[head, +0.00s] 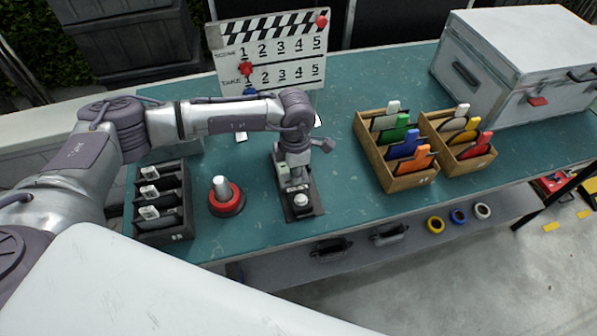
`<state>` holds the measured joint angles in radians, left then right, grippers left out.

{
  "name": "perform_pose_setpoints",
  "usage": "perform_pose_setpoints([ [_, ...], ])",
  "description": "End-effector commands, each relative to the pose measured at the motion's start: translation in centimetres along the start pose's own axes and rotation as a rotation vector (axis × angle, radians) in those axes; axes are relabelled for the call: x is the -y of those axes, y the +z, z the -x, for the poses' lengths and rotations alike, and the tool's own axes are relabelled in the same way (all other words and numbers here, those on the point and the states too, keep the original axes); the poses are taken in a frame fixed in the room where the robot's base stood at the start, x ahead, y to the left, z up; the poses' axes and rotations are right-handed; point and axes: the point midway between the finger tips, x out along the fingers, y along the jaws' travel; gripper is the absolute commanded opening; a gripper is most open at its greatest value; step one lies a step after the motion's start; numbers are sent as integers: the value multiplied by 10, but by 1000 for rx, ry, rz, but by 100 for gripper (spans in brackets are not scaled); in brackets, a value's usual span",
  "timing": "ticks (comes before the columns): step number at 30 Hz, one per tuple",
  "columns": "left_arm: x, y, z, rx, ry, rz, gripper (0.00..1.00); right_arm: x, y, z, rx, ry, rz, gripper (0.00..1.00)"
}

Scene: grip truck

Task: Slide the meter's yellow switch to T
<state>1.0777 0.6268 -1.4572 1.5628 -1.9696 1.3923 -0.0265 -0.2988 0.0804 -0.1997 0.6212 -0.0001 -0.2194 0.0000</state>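My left arm comes in from the left and bends down over a narrow dark device (312,205) near the front middle of the bench. This device may be the meter; a round light knob sits at its near end. My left gripper (295,183) points down at the device's middle and covers much of it. The fingers are too small and hidden to tell whether they are open or shut, or whether they touch it. I cannot make out a yellow switch or a T mark. My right gripper is not in view.
A clapperboard (290,45) with red and blue markers stands behind my arm. A dark rack (163,238) and a red-based device (227,204) are left of the dark device. Wooden trays (408,180) with coloured cards and a white case (520,60) are to the right. Teal bench (350,215) shows between.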

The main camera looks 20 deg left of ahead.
Motion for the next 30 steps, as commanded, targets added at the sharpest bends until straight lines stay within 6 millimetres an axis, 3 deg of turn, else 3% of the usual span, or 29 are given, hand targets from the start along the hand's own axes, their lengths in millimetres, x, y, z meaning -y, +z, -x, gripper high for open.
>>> perform_pose_setpoints([
  [1, 0, 0, 0, 1, 1, 0, 20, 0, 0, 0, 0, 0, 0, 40],
  [5, 0, 1, 0, 2, 1, 0, 40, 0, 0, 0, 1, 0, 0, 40],
  [17, -1, 1, 10, 4, 1, 0, 40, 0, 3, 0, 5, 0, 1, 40],
  [30, -1, 1, 96, 4, 2, -2, 40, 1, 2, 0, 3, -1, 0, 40],
])
